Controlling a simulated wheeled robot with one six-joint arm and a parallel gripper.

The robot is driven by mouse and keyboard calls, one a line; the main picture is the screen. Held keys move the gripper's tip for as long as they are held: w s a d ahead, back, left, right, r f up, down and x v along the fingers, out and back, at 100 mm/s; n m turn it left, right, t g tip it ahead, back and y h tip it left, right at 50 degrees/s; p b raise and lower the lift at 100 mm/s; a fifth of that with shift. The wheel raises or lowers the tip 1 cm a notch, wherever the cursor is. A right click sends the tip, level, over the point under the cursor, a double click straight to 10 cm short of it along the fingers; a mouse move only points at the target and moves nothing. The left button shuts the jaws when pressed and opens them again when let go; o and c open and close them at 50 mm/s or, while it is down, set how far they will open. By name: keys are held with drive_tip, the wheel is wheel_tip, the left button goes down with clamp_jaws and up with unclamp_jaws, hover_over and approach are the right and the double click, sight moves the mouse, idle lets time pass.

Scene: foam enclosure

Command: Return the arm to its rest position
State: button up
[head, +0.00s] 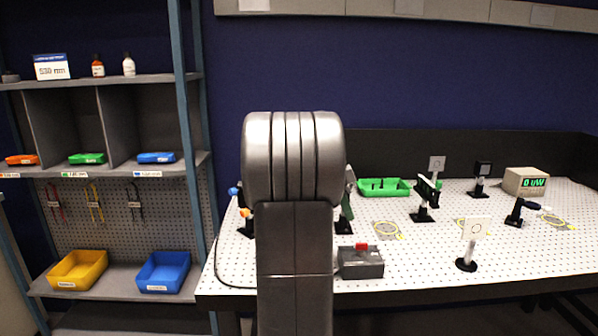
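My arm stands in the middle of the head view as a thick silver-grey link above a darker column. It hides part of the table behind it. My gripper does not show in this view, so I cannot see whether it holds anything.
A white perforated table (420,271) on the right holds a grey box with a red top (361,262), a green tray (398,188), several black mounts and a power meter (526,181). A shelf rack on the left holds a yellow bin (78,270) and a blue bin (163,272).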

sight(362, 244)
drive_tip(key=x, duration=1.1)
drive_tip(key=shift+d+f, duration=0.25)
drive_tip(key=shift+f, duration=0.05)
drive_tip(key=n+t, duration=0.1)
drive_tip(key=n, duration=0.1)
drive_tip(key=shift+r+n, duration=0.2)
drive_tip(key=shift+n, duration=0.2)
drive_tip(key=n+t+p, duration=0.1)
drive_tip(key=n, duration=0.2)
drive_tip(key=n+t+y+p, duration=0.1)
drive_tip(key=n+p, duration=0.1)
drive_tip(key=n, duration=0.1)
drive_tip(key=shift+s+r, duration=0.1)
drive_tip(key=shift+d+n+t+y+p, duration=0.1)
drive_tip(key=shift+n+t+y+p, duration=0.3)
drive_tip(key=shift+n+p, duration=0.95)
drive_tip(key=shift+d+n+t+y+p, duration=0.15)
drive_tip(key=shift+n+y+p, duration=0.45)
drive_tip(key=shift+n+p, duration=0.7)
drive_tip(key=shift+n+y+p, duration=0.65)
drive_tip(key=shift+n+y, duration=0.05)
drive_tip(key=shift+n, duration=1.05)
drive_tip(key=shift+s+f+n, duration=0.1)
drive_tip(key=shift+f+n, duration=0.1)
drive_tip(key=shift+n, duration=0.1)
